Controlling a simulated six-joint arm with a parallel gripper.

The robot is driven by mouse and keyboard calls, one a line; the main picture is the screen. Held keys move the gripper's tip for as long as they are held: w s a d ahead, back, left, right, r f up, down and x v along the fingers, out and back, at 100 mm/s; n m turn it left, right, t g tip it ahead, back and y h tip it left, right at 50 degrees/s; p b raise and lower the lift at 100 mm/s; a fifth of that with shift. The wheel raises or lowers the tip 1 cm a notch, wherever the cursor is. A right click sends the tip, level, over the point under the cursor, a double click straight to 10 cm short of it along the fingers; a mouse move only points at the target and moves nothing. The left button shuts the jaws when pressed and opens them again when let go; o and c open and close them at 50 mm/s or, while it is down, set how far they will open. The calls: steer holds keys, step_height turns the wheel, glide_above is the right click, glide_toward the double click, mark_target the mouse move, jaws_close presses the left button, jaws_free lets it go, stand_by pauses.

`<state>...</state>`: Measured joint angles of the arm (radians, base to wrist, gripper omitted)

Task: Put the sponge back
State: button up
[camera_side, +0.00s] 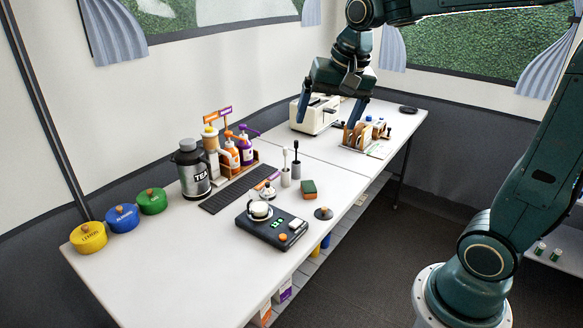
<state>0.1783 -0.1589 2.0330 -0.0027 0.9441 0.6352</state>
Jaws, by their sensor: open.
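The sponge (309,189), green with an orange-brown side, rests on the white table (225,262) right of centre, close to the table's front edge. My gripper (329,115) is open, with its two blue fingers pointing down. It hangs over the far part of the table, in front of the cream toaster (313,116) in the picture and well beyond the sponge. Nothing shows between the fingers. I cannot make out a marked place for the sponge.
A black scale (270,230) with a small pot (260,210) stands nearer than the sponge. Two upright brushes (285,169) stand behind the sponge. A wooden rack (357,136) is below my gripper. The front left table is clear.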

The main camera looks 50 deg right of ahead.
steer(key=s+a+f+n+t, duration=0.1)
steer(key=s+a+n, duration=0.2)
steer(key=s, duration=0.5)
steer(key=s+a+f+n, duration=0.1)
steer(key=s+a+n, duration=0.2)
steer(key=s+n, duration=0.3)
steer(key=shift+s+f+t+y, duration=0.3)
steer(key=shift+s+f+t, duration=0.1)
steer(key=shift+s, duration=0.5)
